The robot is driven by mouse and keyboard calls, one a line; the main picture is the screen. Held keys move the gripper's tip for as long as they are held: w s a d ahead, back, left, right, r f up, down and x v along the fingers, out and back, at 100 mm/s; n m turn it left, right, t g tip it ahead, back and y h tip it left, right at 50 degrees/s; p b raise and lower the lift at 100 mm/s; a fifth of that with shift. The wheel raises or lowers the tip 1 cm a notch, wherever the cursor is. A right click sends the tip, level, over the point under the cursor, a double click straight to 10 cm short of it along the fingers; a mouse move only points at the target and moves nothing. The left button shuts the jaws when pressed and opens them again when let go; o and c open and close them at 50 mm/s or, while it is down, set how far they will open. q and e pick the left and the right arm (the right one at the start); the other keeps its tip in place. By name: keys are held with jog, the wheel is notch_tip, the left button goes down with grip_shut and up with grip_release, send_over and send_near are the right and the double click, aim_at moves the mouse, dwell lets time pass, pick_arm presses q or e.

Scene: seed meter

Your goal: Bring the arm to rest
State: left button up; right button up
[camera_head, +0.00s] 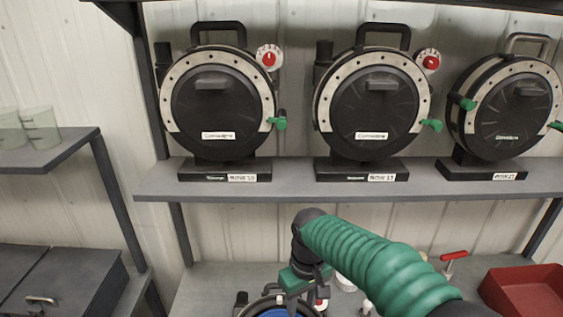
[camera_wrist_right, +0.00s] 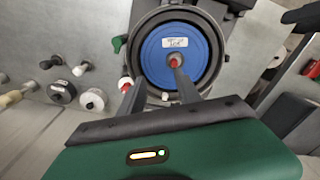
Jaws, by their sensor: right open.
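My right arm (camera_head: 375,262) has a green ribbed sleeve and enters the head view from the lower right. Its right gripper (camera_head: 298,293) points down over the lower bench, in front of an opened seed meter with a blue disc (camera_head: 273,313). In the right wrist view the two dark fingers of the right gripper (camera_wrist_right: 152,78) are apart with nothing between them. The blue disc (camera_wrist_right: 160,66) lies just beyond them in a dark round housing. A red-tipped centre knob (camera_wrist_right: 175,60) shows by one fingertip; I cannot tell if they touch. My left gripper is not in view.
Several black seed meters, such as the middle one (camera_head: 372,105), stand on the upper shelf (camera_head: 300,188). A red bin (camera_head: 525,291) sits at the lower right. A side shelf (camera_head: 60,152) holds clear cups.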

jog(key=s+d+f+m+t, duration=0.1)
jog(key=s+d+f+m, duration=0.2)
jog(key=s+d+f, duration=0.2)
jog(key=s+d+f+m+t+b, duration=0.1)
jog(key=s+d+f, duration=0.4)
jog(key=s+d, duration=0.5)
jog(key=shift+s+f+m, duration=0.15)
jog(key=shift+s+m, duration=0.6)
jog(key=shift+m, duration=0.15)
jog(key=shift+w, duration=0.1)
jog(key=shift+d, duration=0.1)
